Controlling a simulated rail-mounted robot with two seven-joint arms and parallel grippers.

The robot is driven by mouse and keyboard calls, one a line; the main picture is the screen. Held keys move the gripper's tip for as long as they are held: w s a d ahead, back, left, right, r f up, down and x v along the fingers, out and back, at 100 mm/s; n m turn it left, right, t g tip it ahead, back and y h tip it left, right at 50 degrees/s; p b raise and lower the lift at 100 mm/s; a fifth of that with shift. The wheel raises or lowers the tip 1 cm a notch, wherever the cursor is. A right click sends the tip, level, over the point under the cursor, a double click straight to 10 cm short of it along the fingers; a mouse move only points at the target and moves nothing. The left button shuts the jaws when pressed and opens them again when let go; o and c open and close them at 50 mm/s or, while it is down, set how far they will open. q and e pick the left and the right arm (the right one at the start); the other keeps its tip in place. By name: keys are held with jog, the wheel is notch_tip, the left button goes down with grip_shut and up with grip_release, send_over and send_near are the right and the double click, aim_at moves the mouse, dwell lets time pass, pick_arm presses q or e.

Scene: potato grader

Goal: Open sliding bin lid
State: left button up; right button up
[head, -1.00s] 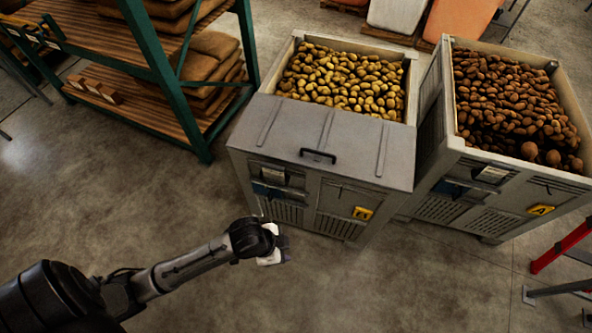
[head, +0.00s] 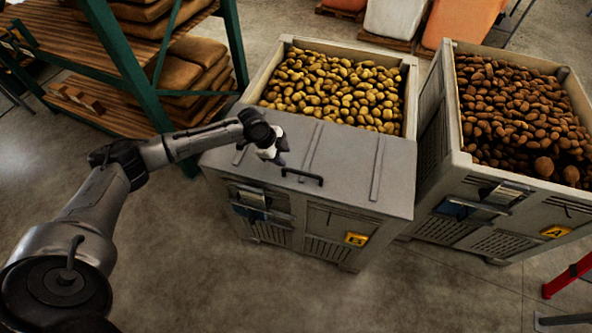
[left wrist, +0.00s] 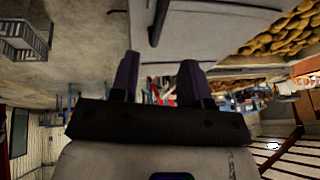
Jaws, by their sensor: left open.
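The grey bin (head: 275,218) with the yellow tag stands in the middle of the head view. Its grey sliding lid (head: 345,163) covers the near half, and yellow potatoes (head: 335,88) show in the uncovered far half. A black handle (head: 303,176) sits on the lid near its front edge. My left gripper (head: 277,157) is open and empty, just left of the handle and apart from it. In the left wrist view, the two fingers (left wrist: 158,78) stand apart, with the dark handle (left wrist: 157,22) and the lid (left wrist: 208,28) beyond them. My right gripper is not in view.
A second grey bin (head: 470,215) with brown potatoes stands close on the right. A green-framed shelf (head: 118,72) with sacks (head: 200,68) is at the left, near my arm. Red legs (head: 570,275) show at the lower right. The floor in front is clear.

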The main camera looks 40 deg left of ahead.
aim_at(298, 171)
pick_arm(q)
jog(key=x, duration=1.1)
jog(key=shift+w, duration=0.1)
jog(key=shift+c, duration=0.2)
grip_shut()
